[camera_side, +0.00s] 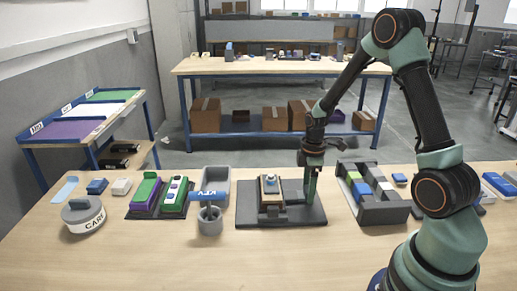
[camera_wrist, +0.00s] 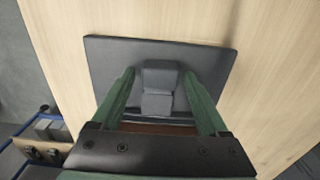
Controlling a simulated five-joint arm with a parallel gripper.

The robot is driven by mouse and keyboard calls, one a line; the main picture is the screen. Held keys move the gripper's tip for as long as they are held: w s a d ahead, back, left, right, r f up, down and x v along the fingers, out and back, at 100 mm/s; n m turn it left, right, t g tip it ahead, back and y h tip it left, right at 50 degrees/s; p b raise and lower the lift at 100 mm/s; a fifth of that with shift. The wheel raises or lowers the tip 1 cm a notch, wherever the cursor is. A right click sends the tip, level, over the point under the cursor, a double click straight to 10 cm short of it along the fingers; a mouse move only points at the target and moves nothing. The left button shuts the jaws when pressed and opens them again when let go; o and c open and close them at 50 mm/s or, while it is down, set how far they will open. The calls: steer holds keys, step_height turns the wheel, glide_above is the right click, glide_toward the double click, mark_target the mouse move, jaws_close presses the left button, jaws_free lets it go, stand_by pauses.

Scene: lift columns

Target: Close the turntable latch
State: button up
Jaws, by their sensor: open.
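A dark grey base plate (camera_side: 303,218) lies on the table near the middle of the side view. On it stands a fixture with a tan block (camera_side: 270,187) and small grey and blue parts on top. I cannot tell which part is the latch. In the wrist view the base plate (camera_wrist: 100,60) carries a grey stepped block (camera_wrist: 160,78) near its middle. My gripper (camera_wrist: 159,72) is open, with its green fingers on either side of that block in this view. In the side view my gripper (camera_side: 311,190) points down over the plate's right part, just right of the fixture. Contact cannot be told.
A grey compartment box (camera_side: 380,213) is close on the right. The table's front strip (camera_side: 250,265) is clear.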

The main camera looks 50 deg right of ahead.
steer(key=shift+r, duration=3.45)
